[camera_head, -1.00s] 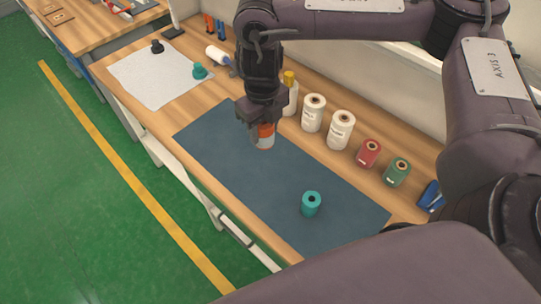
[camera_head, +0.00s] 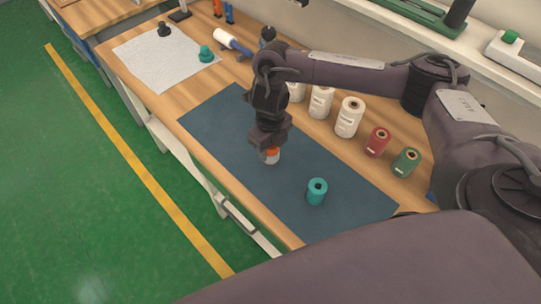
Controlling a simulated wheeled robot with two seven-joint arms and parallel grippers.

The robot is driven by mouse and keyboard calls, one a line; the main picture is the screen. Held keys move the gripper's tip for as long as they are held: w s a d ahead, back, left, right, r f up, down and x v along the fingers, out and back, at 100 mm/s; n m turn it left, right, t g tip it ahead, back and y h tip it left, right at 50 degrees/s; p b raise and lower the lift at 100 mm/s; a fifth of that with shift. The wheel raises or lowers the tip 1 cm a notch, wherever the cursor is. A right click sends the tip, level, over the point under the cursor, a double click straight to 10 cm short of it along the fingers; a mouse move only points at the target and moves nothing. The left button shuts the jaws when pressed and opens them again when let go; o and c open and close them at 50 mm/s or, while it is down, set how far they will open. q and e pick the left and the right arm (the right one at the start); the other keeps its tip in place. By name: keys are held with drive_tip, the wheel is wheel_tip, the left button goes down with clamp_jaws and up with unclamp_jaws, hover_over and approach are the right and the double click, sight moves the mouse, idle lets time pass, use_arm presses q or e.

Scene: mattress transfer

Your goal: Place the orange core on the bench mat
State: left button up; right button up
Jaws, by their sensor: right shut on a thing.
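My right gripper (camera_head: 268,146) points down over the dark blue bench mat (camera_head: 225,115). It is shut on the orange core (camera_head: 271,156), of which an orange and whitish lower part shows below the fingers. The gripper hides the rest of the core. The core is over the middle of the mat; I cannot tell whether its base touches the mat. A teal core (camera_head: 316,193) stands upright on the mat, to the right and nearer, apart from the orange core. My left gripper is not in view.
White rolls (camera_head: 348,118), a red spool (camera_head: 376,142) and a green spool (camera_head: 405,162) stand along the mat's back side. A pale sheet (camera_head: 160,65) at the left carries a black piece (camera_head: 164,30) and a teal piece (camera_head: 206,54). The mat's left part is clear.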

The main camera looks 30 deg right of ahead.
sight(271, 155)
drive_tip(key=shift+f+b, duration=0.5)
drive_tip(key=shift+f, duration=1.4)
drive_tip(key=shift+f, duration=0.1)
drive_tip(key=o, duration=1)
drive_tip(key=shift+o, duration=0.2)
drive_tip(key=shift+r, duration=0.2)
wheel_tip(271, 155, up, 12)
drive_tip(key=p, duration=0.2)
drive_tip(key=shift+f, duration=0.1)
